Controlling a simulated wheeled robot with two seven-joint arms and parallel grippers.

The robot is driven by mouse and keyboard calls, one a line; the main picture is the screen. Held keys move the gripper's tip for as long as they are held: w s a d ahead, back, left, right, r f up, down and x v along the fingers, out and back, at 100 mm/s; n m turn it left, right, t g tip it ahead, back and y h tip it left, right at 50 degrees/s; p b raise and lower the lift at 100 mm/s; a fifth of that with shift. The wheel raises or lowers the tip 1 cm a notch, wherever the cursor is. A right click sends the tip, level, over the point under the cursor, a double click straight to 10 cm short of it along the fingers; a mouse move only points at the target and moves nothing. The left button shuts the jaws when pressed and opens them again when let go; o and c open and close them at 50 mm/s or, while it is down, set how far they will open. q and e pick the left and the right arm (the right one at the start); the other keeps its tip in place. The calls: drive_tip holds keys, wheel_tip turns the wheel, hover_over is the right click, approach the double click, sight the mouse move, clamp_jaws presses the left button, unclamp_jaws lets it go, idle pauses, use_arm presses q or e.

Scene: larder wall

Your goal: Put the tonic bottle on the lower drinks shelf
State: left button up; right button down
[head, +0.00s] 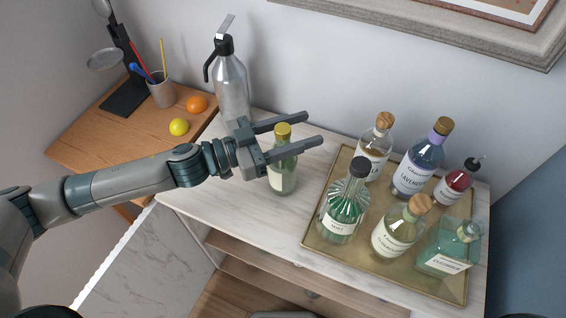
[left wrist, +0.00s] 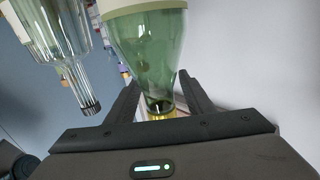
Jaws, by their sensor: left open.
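A green glass bottle with a gold cap and pale label (head: 283,178) stands upright on the marble cabinet top; its label is unreadable, but it fits the tonic bottle. My left gripper (head: 312,130) is open at its neck, with one finger crossing in front of the glass and the other behind the cap. In the left wrist view the bottle (left wrist: 146,50) appears upside down, its neck between the open fingers (left wrist: 157,100). I cannot tell whether they touch it. Below the top, the cabinet's open front shows a lower wooden shelf (head: 262,281). My right gripper is out of view.
A brass tray (head: 312,236) with several bottles, including a ribbed green one (head: 343,212), stands to the right. A soda siphon (head: 231,85) stands behind left. A wooden side counter (head: 110,140) holds a lemon, an orange and a pencil cup. The marble front left is clear.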

use_arm(q)
drive_tip(key=shift+c, duration=0.6)
clamp_jaws()
drive_tip(key=shift+r, duration=0.1)
idle(0.9)
